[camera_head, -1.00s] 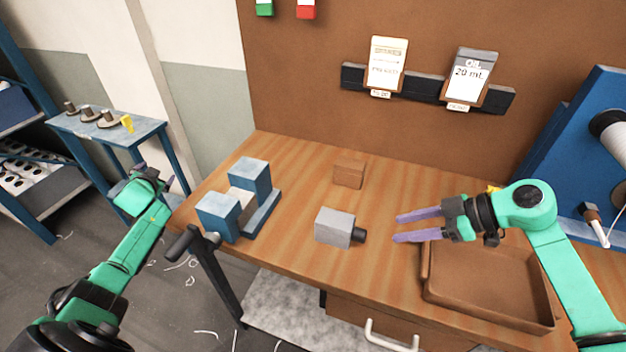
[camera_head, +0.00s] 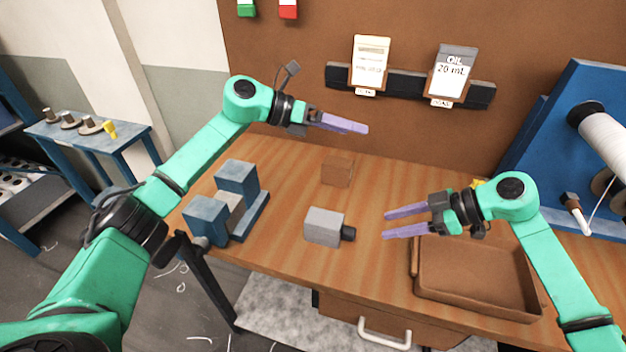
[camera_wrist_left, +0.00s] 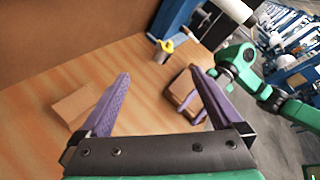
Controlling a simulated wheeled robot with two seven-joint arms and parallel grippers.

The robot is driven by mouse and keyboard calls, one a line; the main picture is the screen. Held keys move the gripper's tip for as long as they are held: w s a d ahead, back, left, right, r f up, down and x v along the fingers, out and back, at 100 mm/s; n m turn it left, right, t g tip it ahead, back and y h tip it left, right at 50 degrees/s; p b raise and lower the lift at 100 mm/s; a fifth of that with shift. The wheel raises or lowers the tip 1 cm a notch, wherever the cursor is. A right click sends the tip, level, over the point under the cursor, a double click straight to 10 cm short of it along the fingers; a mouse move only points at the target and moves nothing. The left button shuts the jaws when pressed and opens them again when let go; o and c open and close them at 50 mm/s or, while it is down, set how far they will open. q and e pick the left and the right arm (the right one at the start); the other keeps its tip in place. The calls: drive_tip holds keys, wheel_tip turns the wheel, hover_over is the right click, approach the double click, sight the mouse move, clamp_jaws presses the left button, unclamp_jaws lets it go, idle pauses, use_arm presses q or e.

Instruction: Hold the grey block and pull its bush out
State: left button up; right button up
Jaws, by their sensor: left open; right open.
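The grey block (camera_head: 323,227) lies on the wooden workbench, in the middle of the head view. Its dark bush (camera_head: 348,233) sticks out of the block's right side. My right gripper (camera_head: 386,222) is open and empty, its fingers pointing left toward the bush with a gap between. My left gripper (camera_head: 366,129) is raised above the back of the bench, beyond the block, pointing right. In the left wrist view its fingers (camera_wrist_left: 165,92) are spread with nothing between them. The grey block is not visible in the left wrist view.
A small brown block (camera_head: 337,171) lies behind the grey one. A blue vise-like fixture (camera_head: 256,213) stands at the left, with a dark handle at the front edge. A brown tray (camera_head: 480,312) sits at the right. Cards hang on the back board, and a blue machine (camera_head: 560,150) stands far right.

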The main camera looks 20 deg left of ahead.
use_arm(q)
drive_tip(key=s+d+f+m+g+y, duration=0.3)
drive_tip(key=s+m, duration=0.2)
drive_tip(key=m, duration=0.1)
drive_tip(key=m+g+y, duration=0.3)
drive_tip(key=m+y, duration=0.3)
drive_tip(key=y, duration=0.4)
approach(313, 226)
drive_tip(key=w+r, duration=0.1)
drive_tip(key=w, duration=0.1)
drive_tip(key=f, duration=0.9)
drive_tip(key=a+f, duration=0.1)
drive_tip(key=f, duration=0.4)
drive_tip(key=shift+w+f, duration=0.2)
drive_tip(key=shift+f, duration=0.05)
clamp_jaws()
